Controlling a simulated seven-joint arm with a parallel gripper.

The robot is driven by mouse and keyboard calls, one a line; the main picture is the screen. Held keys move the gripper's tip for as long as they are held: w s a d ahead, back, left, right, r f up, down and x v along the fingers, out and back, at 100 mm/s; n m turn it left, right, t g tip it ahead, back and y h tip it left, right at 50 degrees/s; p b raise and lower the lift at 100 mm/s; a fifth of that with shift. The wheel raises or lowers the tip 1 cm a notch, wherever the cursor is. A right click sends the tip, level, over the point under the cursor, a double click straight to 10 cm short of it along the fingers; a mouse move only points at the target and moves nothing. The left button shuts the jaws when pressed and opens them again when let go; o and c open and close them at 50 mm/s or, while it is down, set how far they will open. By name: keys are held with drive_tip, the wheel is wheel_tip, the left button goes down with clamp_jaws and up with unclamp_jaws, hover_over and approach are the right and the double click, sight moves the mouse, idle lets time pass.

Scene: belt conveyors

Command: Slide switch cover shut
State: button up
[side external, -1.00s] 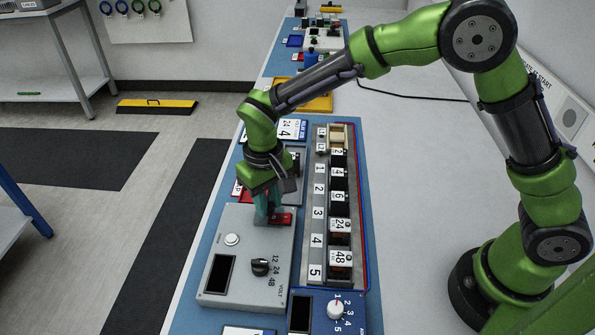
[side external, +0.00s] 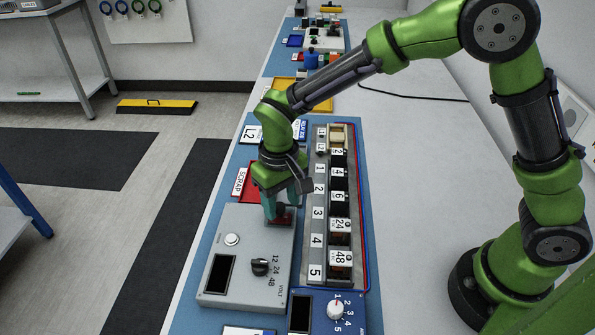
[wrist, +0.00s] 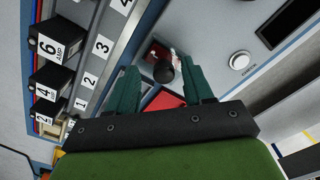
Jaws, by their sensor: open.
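The switch cover (side external: 285,219) is a small red piece at the upper right corner of the grey panel (side external: 240,215). In the wrist view, red parts (wrist: 149,45) show beside a dark round knob (wrist: 163,72). My gripper (wrist: 160,68) is open, with its teal fingers apart on either side of the knob. In the side view my gripper (side external: 283,208) points down at the cover and partly hides it. I cannot tell whether a finger touches the knob or how far the cover is open.
The panel has a white button (side external: 232,239), a dark screen (side external: 219,273) and a black dial (side external: 261,267). A rack of numbered black blocks (side external: 340,225) stands close on the right. A red scrap tray (side external: 256,170) lies behind the panel.

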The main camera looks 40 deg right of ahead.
sight(280, 204)
wheel_tip(280, 204, up, 17)
idle(0.4)
drive_tip(key=s+d+r+m+t+y, duration=0.1)
drive_tip(key=s+d+m+t, duration=0.3)
drive_tip(key=s+d, duration=1.1)
drive_tip(key=d+t+y, duration=0.1)
drive_tip(key=t, duration=0.2)
drive_tip(key=shift+d, duration=0.15)
